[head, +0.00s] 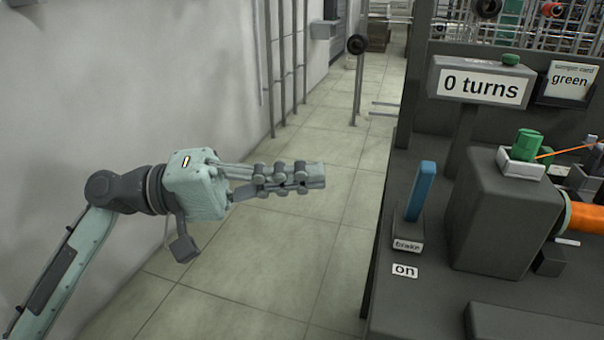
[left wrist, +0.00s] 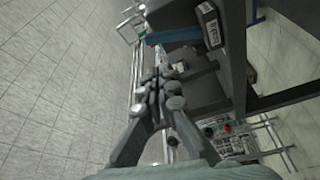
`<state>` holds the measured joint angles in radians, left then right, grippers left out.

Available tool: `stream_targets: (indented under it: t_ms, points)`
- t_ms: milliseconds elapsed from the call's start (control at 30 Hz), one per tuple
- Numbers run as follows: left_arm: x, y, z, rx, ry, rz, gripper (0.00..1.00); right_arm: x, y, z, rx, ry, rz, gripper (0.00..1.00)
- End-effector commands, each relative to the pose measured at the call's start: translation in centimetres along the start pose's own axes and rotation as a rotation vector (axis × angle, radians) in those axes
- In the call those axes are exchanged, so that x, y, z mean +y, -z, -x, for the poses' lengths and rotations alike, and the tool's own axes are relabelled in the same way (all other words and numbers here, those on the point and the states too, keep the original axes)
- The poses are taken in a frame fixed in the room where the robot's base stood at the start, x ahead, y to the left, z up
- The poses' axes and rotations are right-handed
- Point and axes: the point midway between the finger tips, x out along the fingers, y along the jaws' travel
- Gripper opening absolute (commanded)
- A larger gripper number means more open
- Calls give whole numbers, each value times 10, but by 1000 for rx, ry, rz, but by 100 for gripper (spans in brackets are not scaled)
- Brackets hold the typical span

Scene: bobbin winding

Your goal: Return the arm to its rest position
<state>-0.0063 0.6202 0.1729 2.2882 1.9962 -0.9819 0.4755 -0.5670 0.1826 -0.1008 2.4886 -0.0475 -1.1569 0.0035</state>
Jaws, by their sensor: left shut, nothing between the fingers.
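My left gripper (head: 318,176) is shut and empty. In the head view it reaches in from the left and hangs over the tiled floor, apart from the machine bench. Its closed fingers also show in the middle of the left wrist view (left wrist: 157,85). My right gripper is in neither view.
The dark bench (head: 400,315) stands at the right. It holds a blue brake lever (head: 421,190), an "on" label (head: 405,271), a green bobbin (head: 526,144), an orange spool (head: 588,218) and a "0 turns" sign (head: 480,87). A wall (head: 130,90) is at the left; floor between is clear.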

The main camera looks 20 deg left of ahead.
Motion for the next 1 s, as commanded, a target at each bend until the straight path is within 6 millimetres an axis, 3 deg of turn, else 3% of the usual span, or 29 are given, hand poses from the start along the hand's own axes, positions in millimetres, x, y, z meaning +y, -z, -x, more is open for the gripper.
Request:
stream_targets:
  t_ms: [400, 533, 667, 767, 867, 1000]
  points:
    - [-1, 1, 0, 3, 3, -1, 0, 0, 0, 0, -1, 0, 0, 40]
    - [-23, 5, 0, 28, 61, -22, 0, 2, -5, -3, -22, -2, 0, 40]
    - [-86, 9, 3, 79, 236, -80, 0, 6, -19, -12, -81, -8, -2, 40]
    - [-153, 6, 15, 105, 433, -138, 0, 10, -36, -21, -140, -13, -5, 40]
    - [-218, -7, 36, 100, 643, -191, 0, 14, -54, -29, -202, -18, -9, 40]
    - [-300, -40, 79, 36, 951, -256, 0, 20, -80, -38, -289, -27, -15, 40]
